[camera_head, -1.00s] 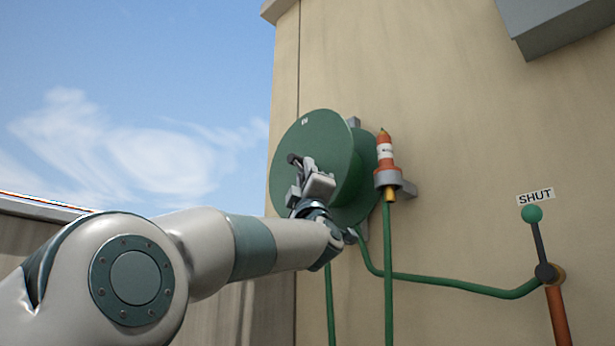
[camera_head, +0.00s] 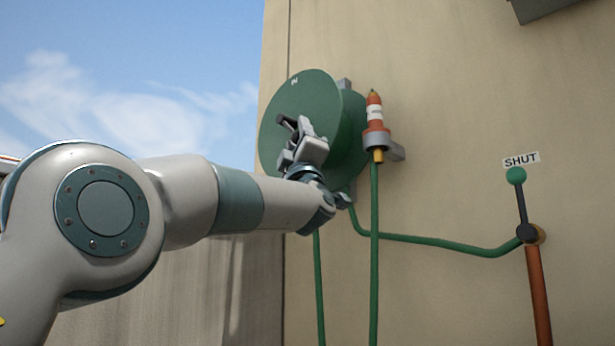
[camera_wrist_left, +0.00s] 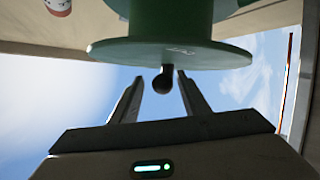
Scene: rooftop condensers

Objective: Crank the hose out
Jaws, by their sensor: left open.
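A green hose reel (camera_head: 303,92) is mounted on the beige wall; its round face also shows in the left wrist view (camera_wrist_left: 215,54). A dark crank knob (camera_head: 287,122) stands out from that face. My left gripper (camera_head: 291,137) is open in front of the reel. In the left wrist view, the black knob (camera_wrist_left: 161,85) appears between the open fingertips; I cannot tell whether they touch it. The green hose (camera_head: 375,250) hangs from an orange and white nozzle (camera_head: 375,113) in a grey holder beside the reel. My right gripper is out of view.
A lever with a green ball (camera_head: 516,176) stands upright below a SHUT label (camera_head: 521,160), on an orange-brown pipe (camera_head: 538,295) at right. A green hose links the reel to this valve. The wall between reel and lever is otherwise bare.

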